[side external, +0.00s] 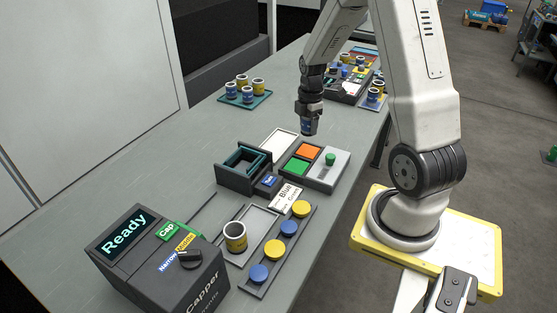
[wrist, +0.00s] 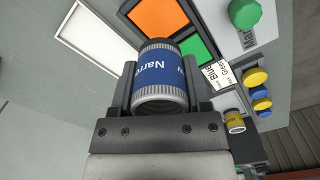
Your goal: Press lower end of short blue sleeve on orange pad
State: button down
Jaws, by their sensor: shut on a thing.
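My gripper (side external: 309,124) is shut on a short blue sleeve (wrist: 160,70), which shows a "Narrow" label in the wrist view. The sleeve (side external: 308,126) hangs in the air in the side view, above and behind the pad box, apart from it. The orange pad (side external: 308,151) is a flat square beside the green pad (side external: 298,167) on this grey box. In the wrist view the orange pad (wrist: 157,17) lies beyond the sleeve, and the green pad (wrist: 197,50) is to its right. The sleeve's lower end is not clearly seen in the side view.
A green knob (side external: 330,158) stands on the box beside the pads. A white panel (side external: 279,141) lies left of it. A dark open fixture (side external: 243,167), a tray with a yellow cup (side external: 235,237) and a cap strip (side external: 263,273) are nearer. A teal tray (side external: 262,100) holds several cups.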

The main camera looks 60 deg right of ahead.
aim_at(308, 151)
jog(key=shift+s+d, duration=0.15)
jog(key=shift+d, duration=0.15)
jog(key=shift+f, duration=0.25)
jog(key=shift+f, duration=3.25)
jog(key=shift+f, duration=0.25)
jog(key=shift+r, duration=3.05)
jog(key=shift+a, duration=0.15)
